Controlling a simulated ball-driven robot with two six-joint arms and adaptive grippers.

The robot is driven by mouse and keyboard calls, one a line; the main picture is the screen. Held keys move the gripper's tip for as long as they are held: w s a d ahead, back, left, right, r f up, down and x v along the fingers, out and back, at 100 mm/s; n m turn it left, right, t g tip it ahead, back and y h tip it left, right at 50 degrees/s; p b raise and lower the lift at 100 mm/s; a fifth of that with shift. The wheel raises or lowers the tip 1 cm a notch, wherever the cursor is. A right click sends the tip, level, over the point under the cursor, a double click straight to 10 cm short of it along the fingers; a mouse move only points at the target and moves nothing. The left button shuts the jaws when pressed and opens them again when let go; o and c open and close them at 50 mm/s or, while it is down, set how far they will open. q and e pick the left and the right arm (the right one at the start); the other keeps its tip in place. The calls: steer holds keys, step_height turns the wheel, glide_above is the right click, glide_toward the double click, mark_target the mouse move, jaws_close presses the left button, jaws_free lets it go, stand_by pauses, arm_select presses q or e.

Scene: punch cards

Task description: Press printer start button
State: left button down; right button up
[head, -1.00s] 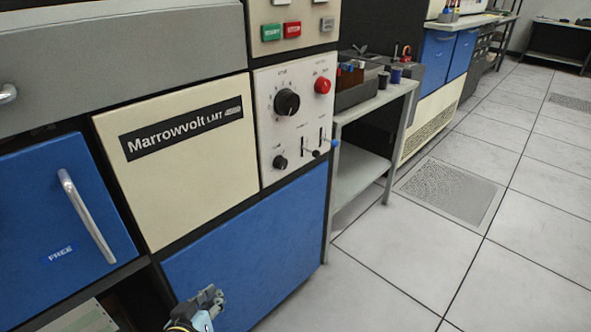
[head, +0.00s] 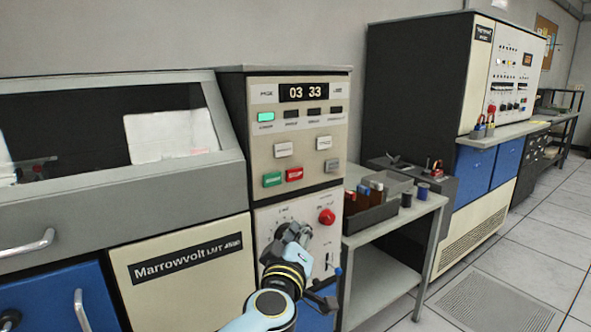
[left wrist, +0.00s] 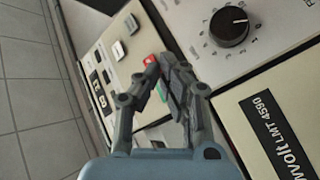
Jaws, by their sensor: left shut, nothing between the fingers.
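The printer's upper control panel (head: 262,160) carries a green button (head: 272,180) and a red button (head: 295,174) side by side at its lower left. Their lettering is too small to read. My left gripper (head: 291,232) is shut and empty, in front of the lower dial panel (head: 325,240), below the two buttons in the picture. In the left wrist view, the shut fingers (left wrist: 168,65) point toward the panel. The red button (left wrist: 150,60) shows by the fingertips, and the green button (left wrist: 161,90) is partly hidden behind them. My right gripper is not in view.
A display reading 03 33 (head: 304,92) and a lit green lamp (head: 265,117) sit above the buttons, with pale buttons between. A red knob (head: 326,216) and a black dial (left wrist: 229,26) are on the lower panel. A side table (head: 400,222) stands to the right.

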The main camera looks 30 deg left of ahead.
mark_target(273, 180)
arm_select(q)
steer(key=shift+t, duration=0.3)
steer(key=r, duration=0.2)
steer(key=w+r+p, duration=0.1)
steer(key=r+p, duration=0.1)
steer(key=r, duration=0.1)
steer(key=shift+w+d+r, duration=0.3)
steer(key=shift+w+d, duration=0.05)
steer(key=shift+d, duration=0.05)
steer(key=shift+w+a, duration=0.55)
steer(key=shift+a, duration=0.85)
steer(key=shift+w+a, duration=0.55)
steer(key=shift+a, duration=0.8)
steer(key=shift+w+a, duration=0.55)
steer(key=shift+a, duration=0.85)
steer(key=shift+a, duration=0.1)
